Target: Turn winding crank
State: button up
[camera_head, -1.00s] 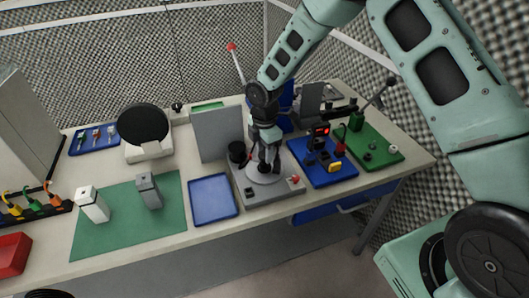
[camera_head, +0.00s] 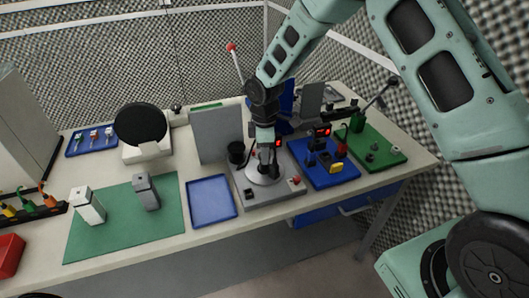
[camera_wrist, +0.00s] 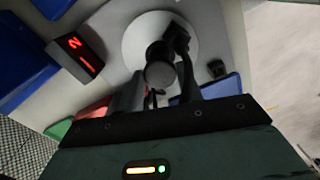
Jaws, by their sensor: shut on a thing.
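The winding crank is a black arm with a round black knob (camera_wrist: 160,72) over a pale round disc (camera_wrist: 134,38). The disc (camera_head: 268,177) sits on a grey base plate (camera_head: 272,199) at the table's front middle. My gripper (camera_head: 264,168) reaches down over the disc and hides most of the crank there. In the wrist view its two dark fingers stand either side of the knob, shut on the crank handle. A small box with a red lit display (camera_wrist: 80,49) stands beside the disc; the display also shows behind my gripper in the head view (camera_head: 278,143).
A blue board (camera_head: 324,176) with a second red-lit device is close on the right, then a green board (camera_head: 372,160). A grey upright panel (camera_head: 216,137) stands behind left. A blue tray (camera_head: 211,199) and green mat (camera_head: 122,222) lie left.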

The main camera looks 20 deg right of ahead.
jog(key=shift+r+m+b, duration=0.1)
jog(key=shift+m+b, duration=0.9)
jog(key=shift+m, duration=1.9)
jog(key=shift+m+b, duration=0.65)
jog(key=shift+m, duration=5.05)
jog(key=shift+m+p, duration=0.35)
jog(key=shift+m, duration=2.55)
jog(key=shift+m+p, duration=1)
jog(key=shift+m, duration=1.8)
jog(key=shift+m+p, duration=1.4)
jog(key=shift+m, duration=1.7)
jog(key=shift+m+p, duration=1.45)
jog(key=shift+m, duration=1.45)
jog(key=shift+m+p, duration=1.35)
jog(key=shift+m, duration=1.55)
